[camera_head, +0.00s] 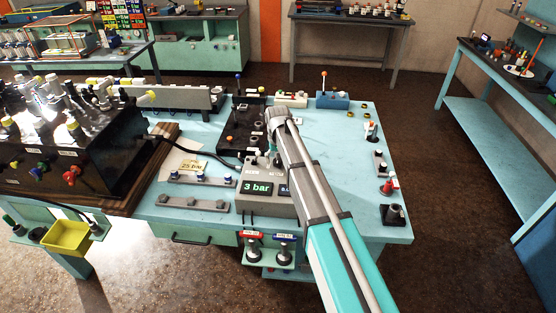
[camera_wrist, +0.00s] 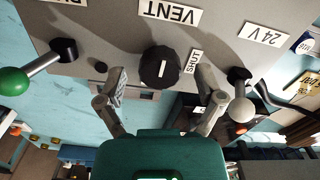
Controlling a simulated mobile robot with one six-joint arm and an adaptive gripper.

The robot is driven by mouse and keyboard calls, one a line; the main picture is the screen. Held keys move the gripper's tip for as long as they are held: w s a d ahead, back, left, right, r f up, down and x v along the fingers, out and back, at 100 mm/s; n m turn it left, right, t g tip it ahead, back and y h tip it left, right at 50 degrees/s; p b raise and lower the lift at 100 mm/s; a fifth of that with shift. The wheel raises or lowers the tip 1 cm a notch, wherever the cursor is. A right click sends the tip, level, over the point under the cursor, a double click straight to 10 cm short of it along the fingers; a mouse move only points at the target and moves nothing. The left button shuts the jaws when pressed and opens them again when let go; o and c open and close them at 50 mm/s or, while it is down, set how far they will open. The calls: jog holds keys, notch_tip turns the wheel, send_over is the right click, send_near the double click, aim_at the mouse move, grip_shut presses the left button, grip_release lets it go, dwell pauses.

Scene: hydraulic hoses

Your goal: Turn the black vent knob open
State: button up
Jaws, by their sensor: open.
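In the wrist view the black vent knob (camera_wrist: 160,67) sits on a grey panel (camera_wrist: 110,30) below an upside-down VENT label (camera_wrist: 170,11). A white line on the knob runs nearly vertical in the picture. A SHUT label (camera_wrist: 193,61) is just right of it. My gripper (camera_wrist: 161,82) is open, one finger on each side of the knob, with visible gaps; I cannot tell how far the fingertips are from the panel. In the head view my gripper (camera_head: 277,148) is over the grey box with the 3 bar display (camera_head: 256,189), and the knob cannot be made out.
In the wrist view a green-ball lever (camera_wrist: 14,81) is at the left, and a white-ball lever (camera_wrist: 241,110) stands close to the right finger beneath a 24 V label (camera_wrist: 262,35).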

jog(key=shift+n, duration=0.4)
